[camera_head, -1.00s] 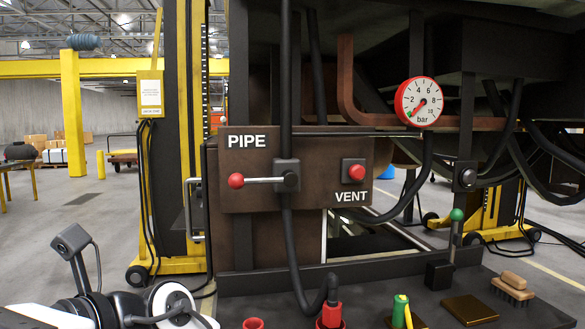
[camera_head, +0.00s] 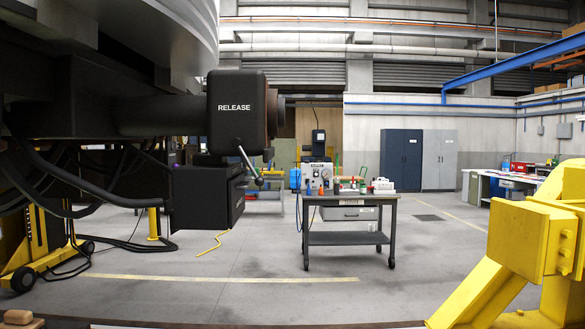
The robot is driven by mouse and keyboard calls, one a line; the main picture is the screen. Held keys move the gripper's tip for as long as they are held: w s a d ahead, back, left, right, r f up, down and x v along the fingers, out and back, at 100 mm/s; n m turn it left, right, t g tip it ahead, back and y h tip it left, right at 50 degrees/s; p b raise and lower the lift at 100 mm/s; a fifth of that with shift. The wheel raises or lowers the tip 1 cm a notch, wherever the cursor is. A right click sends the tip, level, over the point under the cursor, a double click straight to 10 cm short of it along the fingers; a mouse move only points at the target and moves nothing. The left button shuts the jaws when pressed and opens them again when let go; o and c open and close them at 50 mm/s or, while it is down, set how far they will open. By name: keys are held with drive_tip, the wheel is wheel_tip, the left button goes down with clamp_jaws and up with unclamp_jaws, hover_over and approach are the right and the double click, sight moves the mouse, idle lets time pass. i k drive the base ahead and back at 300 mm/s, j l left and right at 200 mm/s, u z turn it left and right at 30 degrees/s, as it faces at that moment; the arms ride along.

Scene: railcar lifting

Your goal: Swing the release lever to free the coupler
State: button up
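The coupler (camera_head: 240,112) is a dark block marked RELEASE at the end of a thick dark shank, left of centre in the head view. The release lever (camera_head: 250,166) is a thin metal rod at the coupler's lower right side. My gripper is not in this view.
A wheeled workbench (camera_head: 348,200) with tools stands beyond the coupler. A large yellow steel structure (camera_head: 530,240) fills the lower right. Dark hoses hang at the left above a yellow wheeled lifting post (camera_head: 40,245). The floor between is mostly open.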

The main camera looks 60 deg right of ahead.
sight(236, 143)
drive_tip(key=i+l+z, duration=0.1)
drive_tip(key=z, duration=1.2)
drive_tip(key=i+l+z, duration=0.1)
drive_tip(key=i, duration=0.3)
drive_tip(key=i+j, duration=0.7)
drive_tip(key=j, duration=0.2)
